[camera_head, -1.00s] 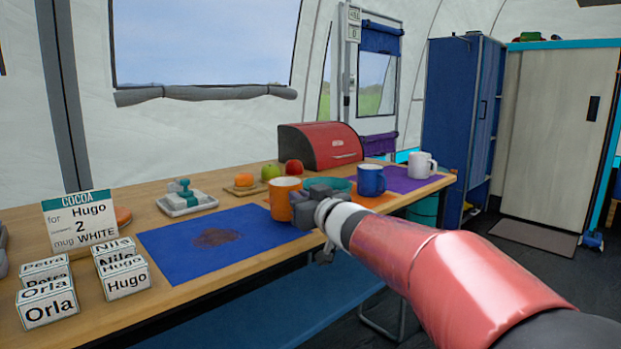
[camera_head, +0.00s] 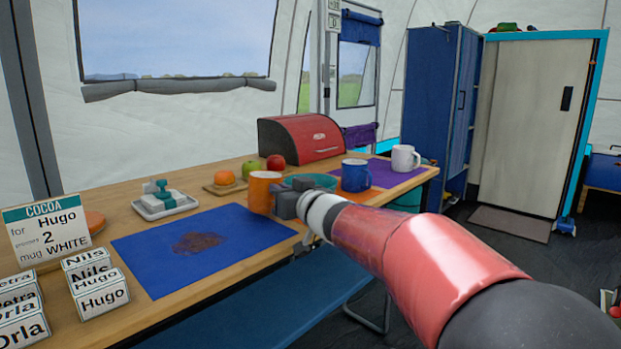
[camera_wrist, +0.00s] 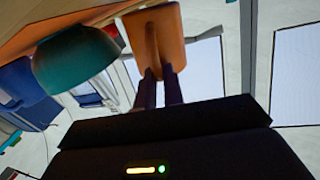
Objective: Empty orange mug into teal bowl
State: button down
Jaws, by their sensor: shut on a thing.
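The orange mug (camera_head: 263,192) looks upright at the far right corner of the blue mat. Whether it touches the table is unclear. My gripper (camera_head: 284,205) is shut on its handle from the right. In the wrist view the mug (camera_wrist: 170,22) shows at the top, with its handle between my two dark fingers (camera_wrist: 158,85). The teal bowl (camera_head: 318,180) stands just right of the mug, partly hidden behind my gripper. It also shows in the wrist view (camera_wrist: 75,62), beside the mug. The inside of the mug is hidden.
A blue mug (camera_head: 356,176) and a white mug (camera_head: 405,158) stand right of the bowl by a purple mat (camera_head: 388,176). A red bread box (camera_head: 300,138) and fruit are behind. The blue mat (camera_head: 150,250), with a brown stain, is otherwise clear.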

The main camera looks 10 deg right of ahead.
jog(key=shift+w+d+r+m+p, duration=0.1)
jog(key=shift+d+r+m+p, duration=0.2)
jog(key=shift+m+p, duration=0.1)
jog(key=w+d+r+m+p, duration=0.2)
jog(key=d+m+p, duration=0.3)
jog(key=m+p, duration=0.3)
jog(key=r+m, duration=0.1)
jog(key=m, duration=0.2)
jog(key=shift+w+d+r, duration=0.3)
jog(key=shift+w+r, duration=0.05)
jog(key=shift+d+r+m, duration=0.1)
jog(key=shift+d+m, duration=0.05)
jog(key=shift+m, duration=0.45)
jog(key=shift+w+d+r+m+p, duration=0.15)
jog(key=shift+w+d+m+p, duration=0.3)
jog(key=shift+d+m, duration=0.4)
